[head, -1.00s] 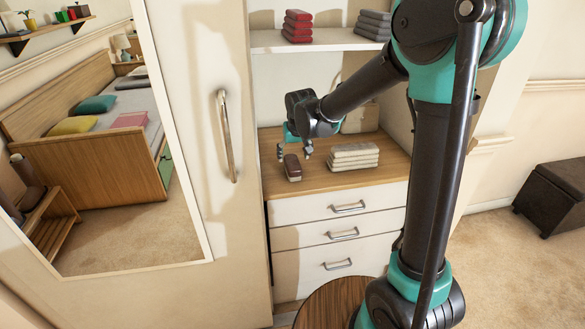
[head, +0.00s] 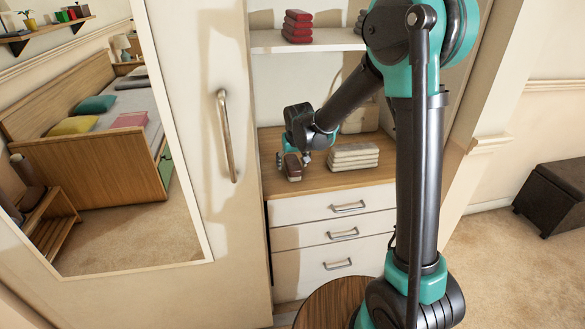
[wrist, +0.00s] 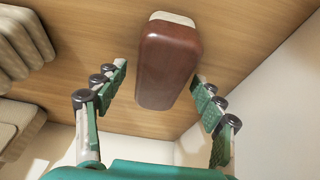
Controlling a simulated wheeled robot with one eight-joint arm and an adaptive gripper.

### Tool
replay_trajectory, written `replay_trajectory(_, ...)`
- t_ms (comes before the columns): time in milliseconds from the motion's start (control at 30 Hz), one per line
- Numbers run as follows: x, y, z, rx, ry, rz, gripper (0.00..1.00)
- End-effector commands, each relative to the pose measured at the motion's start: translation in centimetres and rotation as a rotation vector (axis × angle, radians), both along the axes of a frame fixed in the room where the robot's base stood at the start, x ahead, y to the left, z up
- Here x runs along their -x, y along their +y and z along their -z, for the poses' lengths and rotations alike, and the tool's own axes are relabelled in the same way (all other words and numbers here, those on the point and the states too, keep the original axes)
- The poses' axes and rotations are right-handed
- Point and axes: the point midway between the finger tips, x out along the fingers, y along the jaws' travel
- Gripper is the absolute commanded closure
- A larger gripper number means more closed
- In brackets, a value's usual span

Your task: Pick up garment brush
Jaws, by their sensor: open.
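The garment brush (head: 292,168) lies on the wooden top of the drawer unit, just left of a stack of folded light cloths. It has a reddish-brown body with a pale end. In the wrist view the brush (wrist: 169,62) is at the upper middle. My gripper (wrist: 160,88) is open, with one finger on each side of the brush's near end, and a gap shows on both sides. In the head view my gripper (head: 293,161) is low over the counter at the brush, its fingers partly hidden.
The folded light cloths (head: 354,157) sit close to the right of the brush. A shelf (head: 325,46) with red folded cloths (head: 298,26) is above. A mirrored door with a metal handle (head: 227,135) stands at the left. Drawers (head: 330,210) are below the counter.

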Motion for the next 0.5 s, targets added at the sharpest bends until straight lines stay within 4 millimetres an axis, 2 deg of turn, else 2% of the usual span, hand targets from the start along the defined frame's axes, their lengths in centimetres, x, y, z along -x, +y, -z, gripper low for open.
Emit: replay_trajectory(500, 0.00, 0.00, 0.40, 0.000, 0.000, 0.000, 0.31)
